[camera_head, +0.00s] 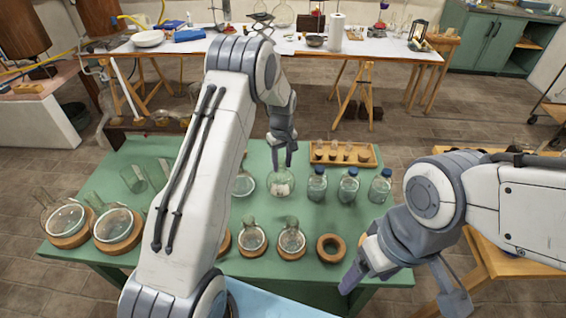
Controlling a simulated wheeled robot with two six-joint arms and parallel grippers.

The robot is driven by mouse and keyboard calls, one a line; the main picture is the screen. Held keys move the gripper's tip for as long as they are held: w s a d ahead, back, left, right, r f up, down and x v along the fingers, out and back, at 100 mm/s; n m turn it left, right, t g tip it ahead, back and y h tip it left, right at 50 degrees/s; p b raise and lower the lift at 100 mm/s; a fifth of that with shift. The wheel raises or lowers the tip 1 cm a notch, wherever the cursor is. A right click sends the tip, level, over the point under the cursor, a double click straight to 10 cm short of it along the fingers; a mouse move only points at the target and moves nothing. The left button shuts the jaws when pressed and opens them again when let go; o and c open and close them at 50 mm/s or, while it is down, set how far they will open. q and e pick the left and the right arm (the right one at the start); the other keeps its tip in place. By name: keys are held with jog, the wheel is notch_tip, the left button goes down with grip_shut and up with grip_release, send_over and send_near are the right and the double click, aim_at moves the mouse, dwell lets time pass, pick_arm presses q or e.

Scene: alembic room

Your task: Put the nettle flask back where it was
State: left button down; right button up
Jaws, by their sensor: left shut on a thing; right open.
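My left gripper (282,157) is shut on the neck of a clear round flask (281,184) with a pale patch on it, over the back middle of the green table (205,178). I cannot tell whether its base touches the table, and I cannot read a name on it. An empty cork ring (331,248) lies near the table's front right. My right gripper (403,293) is open and empty by the front right corner. Beside the ring, two similar flasks, one at the middle (291,241) and one further left (252,238), sit on cork rings.
Several blue-capped bottles (348,187) stand right of the held flask. Behind them is a wooden rack (342,154) of small stoppered items. More flasks on rings (118,228) stand at the left. My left arm hides part of the table.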

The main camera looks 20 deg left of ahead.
pick_arm(q)
jog(key=shift+f, duration=0.55)
jog(key=shift+c, duration=2.2)
grip_release()
jog(key=shift+f, duration=0.15)
